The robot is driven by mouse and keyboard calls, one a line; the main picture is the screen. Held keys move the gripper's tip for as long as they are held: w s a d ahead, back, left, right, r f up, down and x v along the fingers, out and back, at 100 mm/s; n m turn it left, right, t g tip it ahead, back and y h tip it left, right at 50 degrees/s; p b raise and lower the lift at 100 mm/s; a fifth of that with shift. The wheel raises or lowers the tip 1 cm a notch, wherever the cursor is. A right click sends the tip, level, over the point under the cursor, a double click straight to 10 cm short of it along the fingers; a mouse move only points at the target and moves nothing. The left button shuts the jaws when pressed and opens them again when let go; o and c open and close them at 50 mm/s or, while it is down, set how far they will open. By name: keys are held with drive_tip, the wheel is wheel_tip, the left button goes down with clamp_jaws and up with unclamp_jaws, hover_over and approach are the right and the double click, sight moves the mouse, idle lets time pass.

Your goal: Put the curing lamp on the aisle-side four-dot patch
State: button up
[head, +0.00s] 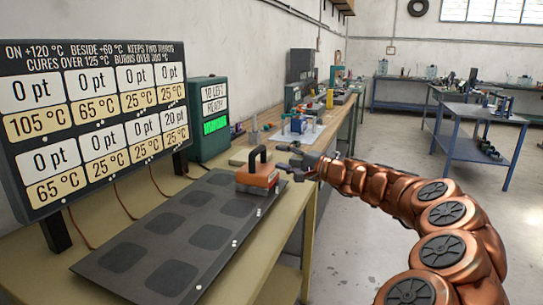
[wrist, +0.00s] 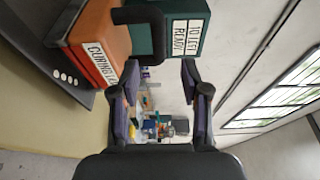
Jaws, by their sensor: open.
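The curing lamp (head: 257,178), an orange box with a dark base and a black arched handle, stands upright on the far end of a dark mat (head: 150,277). Its label and handle show in the wrist view (wrist: 103,50). My gripper (head: 292,161) is open and empty just right of the lamp, at about handle height. In the wrist view the handle appears just beyond and between my fingertips (wrist: 160,68); I cannot tell if they touch. White dots mark the mat's aisle-side edge, with a row of several beside the lamp (wrist: 68,78). The lamp hides the patch under it.
Several bare dark patches (head: 123,257) lie on the mat. A board of readings (head: 98,110) stands behind it, with one cell at 105 °C and one at 20 pt. A green box (head: 208,122) reads "10 left, ready". The aisle floor (head: 340,235) is free.

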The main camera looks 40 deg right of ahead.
drive_tip(key=shift+v, duration=0.9)
